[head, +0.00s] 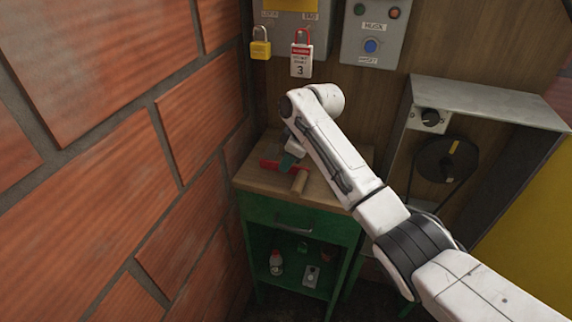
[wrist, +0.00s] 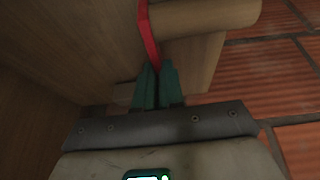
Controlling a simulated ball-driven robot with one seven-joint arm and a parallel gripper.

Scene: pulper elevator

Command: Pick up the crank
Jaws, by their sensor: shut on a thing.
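The crank has a red metal arm (head: 269,164) and a pale wooden handle (head: 300,182). In the head view it is at the top of the green cabinet, partly hidden by my gripper. In the wrist view the red arm (wrist: 149,36) runs down between my teal fingertips, with the wooden handle (wrist: 205,17) above and to the right. My gripper (head: 288,161) points down and is shut on the red arm; its fingers also show in the wrist view (wrist: 157,84). I cannot tell whether the crank touches the wooden top.
The green cabinet (head: 285,214) has a wooden top (head: 338,187), a drawer and a shelf with small items. A brick wall (head: 205,95) stands close on the left. Control boxes (head: 374,30) and padlocks (head: 261,48) hang behind. A metal-framed pulley (head: 447,160) is on the right.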

